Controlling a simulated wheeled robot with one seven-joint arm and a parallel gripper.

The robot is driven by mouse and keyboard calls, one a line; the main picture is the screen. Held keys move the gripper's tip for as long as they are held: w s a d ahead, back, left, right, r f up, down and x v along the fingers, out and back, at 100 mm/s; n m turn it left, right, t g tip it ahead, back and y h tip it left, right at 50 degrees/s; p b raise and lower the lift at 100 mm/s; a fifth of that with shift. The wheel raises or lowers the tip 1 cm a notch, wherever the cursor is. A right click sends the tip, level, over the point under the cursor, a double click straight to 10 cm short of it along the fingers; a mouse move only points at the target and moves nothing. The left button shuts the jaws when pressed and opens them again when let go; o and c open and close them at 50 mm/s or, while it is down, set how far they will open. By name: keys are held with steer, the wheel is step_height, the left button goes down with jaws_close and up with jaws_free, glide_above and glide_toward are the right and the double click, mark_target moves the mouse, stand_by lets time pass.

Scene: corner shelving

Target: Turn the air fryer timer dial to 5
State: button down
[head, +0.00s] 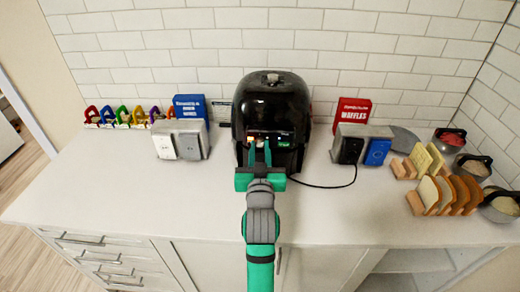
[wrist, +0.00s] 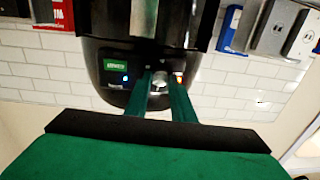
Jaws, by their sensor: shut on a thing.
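The black air fryer (head: 272,98) stands on the counter against the tiled wall. It also shows, upside down, in the wrist view (wrist: 100,55). Its round silvery timer dial (wrist: 160,82) is on the front panel, between my gripper's two green fingers. My gripper (head: 260,148) reaches the panel from the front; in the wrist view its fingertips (wrist: 162,76) are on either side of the dial, shut on it. The dial's marks are too small to read, and the fingers partly hide it. A green label (wrist: 118,65) and a small blue light are beside the dial.
A black cord (head: 325,186) lies right of the fryer. The front counter is clear.

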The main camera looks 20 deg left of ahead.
steer(key=n, duration=0.5)
steer(key=shift+n, duration=0.3)
steer(key=n, duration=0.5)
steer(key=shift+a+h, duration=0.15)
steer(key=shift+h, duration=0.25)
steer(key=c, duration=1.5)
jaws_free()
steer(key=shift+w, duration=0.15)
steer(key=shift+d, duration=0.25)
steer(key=shift+s+a, duration=0.2)
steer(key=shift+s, duration=0.4)
steer(key=v, duration=0.9)
steer(key=shift+s+d+r, duration=0.25)
steer(key=shift+s+d, duration=0.05)
steer(key=shift+d, duration=0.2)
